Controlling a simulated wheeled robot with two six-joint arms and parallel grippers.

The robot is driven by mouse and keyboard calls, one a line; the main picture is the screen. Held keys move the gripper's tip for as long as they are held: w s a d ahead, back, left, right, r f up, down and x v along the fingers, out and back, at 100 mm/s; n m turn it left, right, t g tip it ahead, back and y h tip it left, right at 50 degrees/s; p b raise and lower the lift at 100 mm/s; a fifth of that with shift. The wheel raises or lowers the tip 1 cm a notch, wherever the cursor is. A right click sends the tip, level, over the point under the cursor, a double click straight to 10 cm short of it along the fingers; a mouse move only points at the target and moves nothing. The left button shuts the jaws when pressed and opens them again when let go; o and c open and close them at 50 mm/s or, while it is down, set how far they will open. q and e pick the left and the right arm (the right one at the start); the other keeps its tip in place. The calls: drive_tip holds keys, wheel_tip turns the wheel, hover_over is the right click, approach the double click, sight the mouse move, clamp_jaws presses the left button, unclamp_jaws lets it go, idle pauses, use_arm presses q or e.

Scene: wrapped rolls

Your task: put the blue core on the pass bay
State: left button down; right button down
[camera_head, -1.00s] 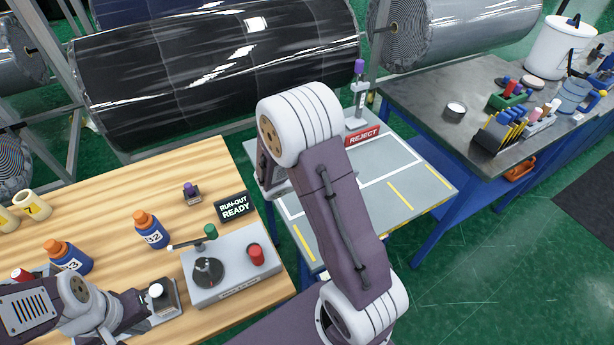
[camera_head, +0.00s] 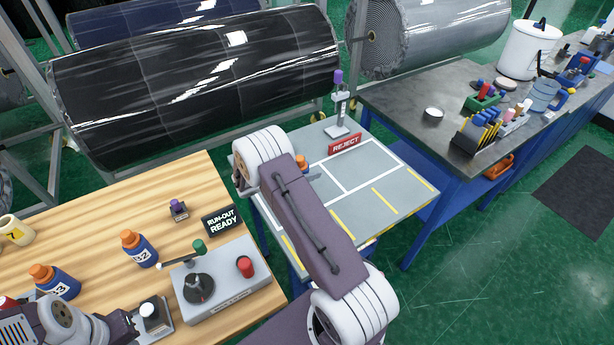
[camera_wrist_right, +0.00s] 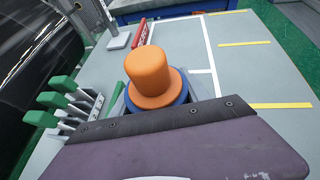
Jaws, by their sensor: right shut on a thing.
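My right gripper (camera_head: 307,174) is over the grey table, mostly hidden behind my own arm in the head view. It is shut on the blue core, whose orange top (camera_head: 302,162) peeks out beside the arm. In the right wrist view the orange top (camera_wrist_right: 152,75) and blue rim (camera_wrist_right: 181,98) stand upright between the jaws. I cannot tell whether the core touches the table. White lines divide the grey table (camera_head: 345,205) into bays; no pass label is readable. Other blue cores with orange tops, marked 2 (camera_head: 141,252) and 3 (camera_head: 60,285), stand on the wooden table. My left gripper (camera_head: 128,318) is low at left, its jaws unclear.
A red REJECT sign (camera_head: 345,144) and a purple-topped post (camera_head: 338,105) stand at the grey table's back. Green-topped pieces (camera_wrist_right: 55,108) stand left of the core in the wrist view. A control box (camera_head: 222,285) sits on the wooden table. The grey table's right side is clear.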

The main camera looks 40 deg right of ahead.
wheel_tip(320, 180, down, 3)
drive_tip(key=shift+r, duration=0.1)
drive_tip(key=shift+f, duration=0.35)
drive_tip(key=c, duration=0.6)
unclamp_jaws()
drive_tip(key=shift+o, duration=0.2)
drive_tip(key=shift+a+r, duration=0.2)
drive_tip(key=shift+r, duration=0.1)
drive_tip(key=b+v, duration=0.1)
drive_tip(key=v, duration=1)
drive_tip(key=shift+a+r, duration=0.15)
drive_tip(key=shift+a, duration=0.1)
drive_tip(key=shift+s, duration=0.1)
